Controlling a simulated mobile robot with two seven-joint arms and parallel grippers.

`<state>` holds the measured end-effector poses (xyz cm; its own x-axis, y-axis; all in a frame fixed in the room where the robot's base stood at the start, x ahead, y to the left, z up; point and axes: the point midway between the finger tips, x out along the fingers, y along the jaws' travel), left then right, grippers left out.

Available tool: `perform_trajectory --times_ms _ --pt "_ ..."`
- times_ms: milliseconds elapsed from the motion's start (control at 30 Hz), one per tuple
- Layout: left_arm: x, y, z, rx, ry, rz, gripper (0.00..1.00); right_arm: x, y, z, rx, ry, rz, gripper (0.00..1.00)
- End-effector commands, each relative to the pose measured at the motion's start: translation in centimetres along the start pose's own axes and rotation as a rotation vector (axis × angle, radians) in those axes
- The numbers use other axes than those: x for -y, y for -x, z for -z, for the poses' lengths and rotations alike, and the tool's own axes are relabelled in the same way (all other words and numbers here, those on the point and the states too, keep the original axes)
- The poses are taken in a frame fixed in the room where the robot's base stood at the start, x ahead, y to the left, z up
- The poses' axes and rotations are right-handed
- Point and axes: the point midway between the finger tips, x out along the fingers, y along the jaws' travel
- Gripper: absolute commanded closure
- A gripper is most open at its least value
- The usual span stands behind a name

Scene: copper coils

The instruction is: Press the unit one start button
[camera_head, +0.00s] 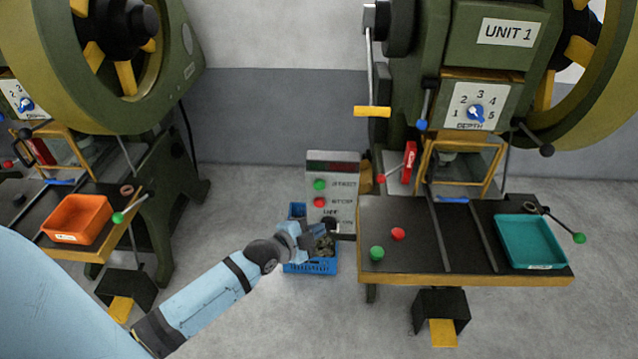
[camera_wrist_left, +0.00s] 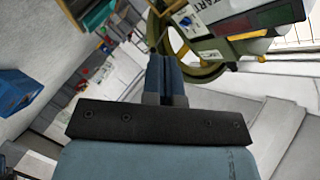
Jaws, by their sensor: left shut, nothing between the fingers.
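The grey control box (camera_head: 343,170) stands left of the press marked UNIT 1 (camera_head: 508,32). It has a green button (camera_head: 320,185) beside the word START and a red button (camera_head: 319,202) beside STOP. A black OFF/ON knob (camera_head: 330,221) sits lower on it. My left gripper (camera_head: 312,236) is low in front of the box, below and apart from the green button in the picture. In the left wrist view its fingers (camera_wrist_left: 166,68) are shut and empty. Part of a white panel with lettering (camera_wrist_left: 214,12) shows beyond them. My right gripper is out of view.
A blue crate (camera_head: 298,267) is on the floor behind my left gripper. The press table (camera_head: 415,262) to the right carries a green knob (camera_head: 377,253), a red knob (camera_head: 398,234) and a teal tray (camera_head: 530,241). Another press with an orange tray (camera_head: 77,219) stands left.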

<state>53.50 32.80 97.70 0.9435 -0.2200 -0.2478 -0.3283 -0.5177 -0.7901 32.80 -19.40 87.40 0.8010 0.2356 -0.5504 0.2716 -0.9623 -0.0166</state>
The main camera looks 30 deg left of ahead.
Motion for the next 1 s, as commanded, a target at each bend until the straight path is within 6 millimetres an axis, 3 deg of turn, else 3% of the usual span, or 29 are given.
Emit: perform_trajectory --times_ms 200,667,1000 --pt "1.6 -0.6 -0.2 -0.009 -0.055 0.021 1.0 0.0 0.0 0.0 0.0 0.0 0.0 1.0" --pt "1.8 -1.0 -0.5 -0.009 -0.058 0.022 1.0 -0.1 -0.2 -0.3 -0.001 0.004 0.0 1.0" --pt "3.9 -3.9 -2.6 -0.009 -0.058 0.023 1.0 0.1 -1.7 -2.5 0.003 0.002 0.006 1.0"
